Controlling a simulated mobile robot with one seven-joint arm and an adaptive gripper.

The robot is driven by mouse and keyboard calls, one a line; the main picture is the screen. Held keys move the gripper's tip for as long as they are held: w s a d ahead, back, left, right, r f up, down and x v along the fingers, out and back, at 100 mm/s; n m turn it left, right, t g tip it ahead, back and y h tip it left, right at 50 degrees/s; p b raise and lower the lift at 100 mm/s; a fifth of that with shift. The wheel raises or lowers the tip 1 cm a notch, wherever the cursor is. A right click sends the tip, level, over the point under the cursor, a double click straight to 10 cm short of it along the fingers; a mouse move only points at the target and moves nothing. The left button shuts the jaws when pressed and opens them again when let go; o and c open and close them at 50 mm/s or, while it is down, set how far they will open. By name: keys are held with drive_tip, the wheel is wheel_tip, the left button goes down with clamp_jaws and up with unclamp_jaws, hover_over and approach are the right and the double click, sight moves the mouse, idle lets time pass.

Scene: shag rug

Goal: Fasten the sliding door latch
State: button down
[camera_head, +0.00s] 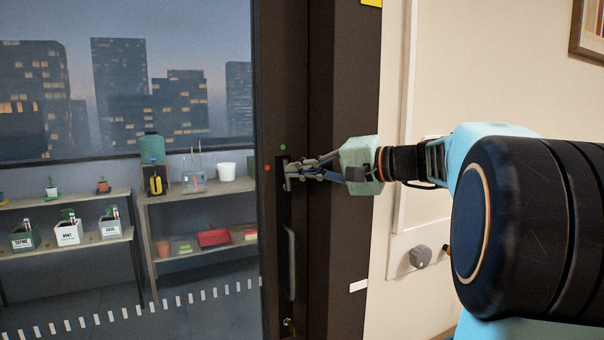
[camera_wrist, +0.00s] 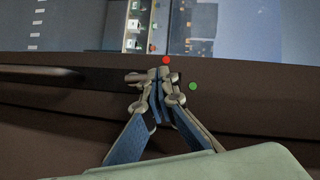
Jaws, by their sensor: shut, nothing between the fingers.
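The sliding door's dark frame (camera_head: 297,80) stands upright beside the glass. A small dark latch plate (camera_head: 281,161) is set on it between a red dot (camera_head: 267,168) and a green dot (camera_head: 283,147). My gripper (camera_head: 290,173) is shut and empty, its fingertips at the latch and covering part of it. In the wrist view, the closed fingertips (camera_wrist: 160,77) are against the dark frame, beside the red dot (camera_wrist: 166,60) and green dot (camera_wrist: 193,86). I cannot tell whether they touch the latch lever or which position it is in.
A long pull handle (camera_head: 291,262) is below the latch, with a brass lock (camera_head: 289,327) near the bottom. Shelves (camera_head: 150,200) with pots are behind the glass. A pale wall with a grey knob (camera_head: 420,256) is right of the frame.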

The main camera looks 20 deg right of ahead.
sight(285, 184)
drive_tip(key=shift+s+a+n+g+h+b, duration=0.1)
drive_tip(key=shift+a+n+g+h+b, duration=0.05)
drive_tip(key=shift+a+n+h+b, duration=0.45)
drive_tip(key=shift+s+a+n+g+h+b, duration=0.15)
drive_tip(key=shift+a+n+h+b, duration=0.1)
drive_tip(key=shift+n+h+b, duration=0.4)
idle(0.4)
drive_tip(key=shift+a+f+n+g+h+b, duration=0.15)
drive_tip(key=shift+a+n+h+b, duration=0.35)
drive_tip(key=shift+n, duration=0.2)
drive_tip(key=shift+a+f+n+g+h+b, duration=0.15)
drive_tip(key=shift+a+n+h+b, duration=0.15)
drive_tip(key=shift+n+h, duration=0.3)
drive_tip(key=shift+s+a+f+n+h+b, duration=0.1)
drive_tip(key=shift+a+f+n+h+b, duration=0.15)
drive_tip(key=shift+n+h+b, duration=0.25)
drive_tip(key=shift+a+f+n+h+b, duration=0.2)
drive_tip(key=shift+n+h+b, duration=0.1)
drive_tip(key=shift+n+h, duration=0.25)
idle(0.6)
drive_tip(key=shift+a+f, duration=0.15)
drive_tip(key=shift+f, duration=0.05)
idle(1.9)
drive_tip(key=shift+f+b, duration=0.1)
drive_tip(key=shift+b, duration=0.25)
drive_tip(key=shift+d+f, duration=0.25)
drive_tip(key=shift+d, duration=0.45)
